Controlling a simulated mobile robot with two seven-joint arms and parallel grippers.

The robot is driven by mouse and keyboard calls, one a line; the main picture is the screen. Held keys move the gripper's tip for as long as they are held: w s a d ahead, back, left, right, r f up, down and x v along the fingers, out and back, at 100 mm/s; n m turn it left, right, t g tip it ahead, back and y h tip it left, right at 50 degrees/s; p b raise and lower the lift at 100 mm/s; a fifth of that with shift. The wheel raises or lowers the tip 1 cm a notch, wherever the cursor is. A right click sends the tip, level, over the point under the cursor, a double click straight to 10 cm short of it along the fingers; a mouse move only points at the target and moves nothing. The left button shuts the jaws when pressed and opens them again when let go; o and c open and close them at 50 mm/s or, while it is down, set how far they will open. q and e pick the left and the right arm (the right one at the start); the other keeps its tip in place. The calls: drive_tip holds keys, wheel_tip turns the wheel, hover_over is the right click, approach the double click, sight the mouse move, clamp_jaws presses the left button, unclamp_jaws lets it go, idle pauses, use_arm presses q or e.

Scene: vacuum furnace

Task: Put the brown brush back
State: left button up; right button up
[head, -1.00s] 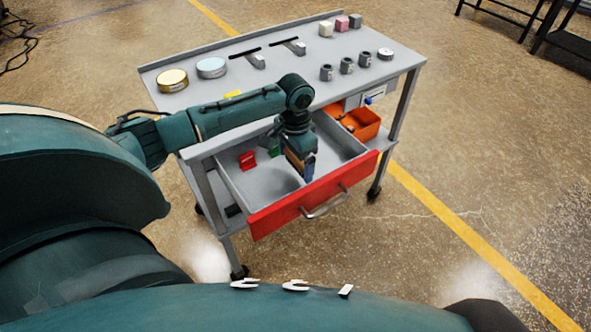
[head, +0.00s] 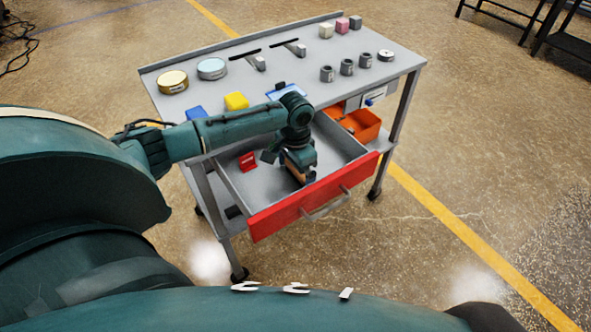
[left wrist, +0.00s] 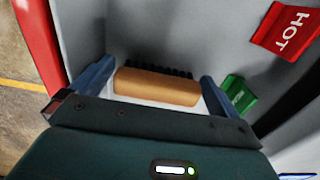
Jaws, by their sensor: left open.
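The brown brush (left wrist: 158,88), a wooden block with dark bristles, lies in the open drawer (head: 333,199) of the grey cart. In the left wrist view it sits between the two blue fingers of my left gripper (left wrist: 154,78), with small gaps at its ends. The fingers are open. In the head view my left gripper (head: 298,176) is low inside the drawer, near its red front, and only a sliver of the brush (head: 294,172) shows beside it. My right gripper is not in view.
A red HOT piece (head: 248,161) stands in the drawer, also in the left wrist view (left wrist: 285,32). A green piece (left wrist: 240,93) is close to one finger. An orange bin (head: 362,125) is right of the drawer. Blocks, round tins and grey cylinders stand on the cart top (head: 300,80).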

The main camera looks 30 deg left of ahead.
use_arm(q)
wheel_tip(320, 180, up, 12)
drive_tip(key=shift+r+p, duration=0.15)
drive_tip(key=shift+p, duration=0.25)
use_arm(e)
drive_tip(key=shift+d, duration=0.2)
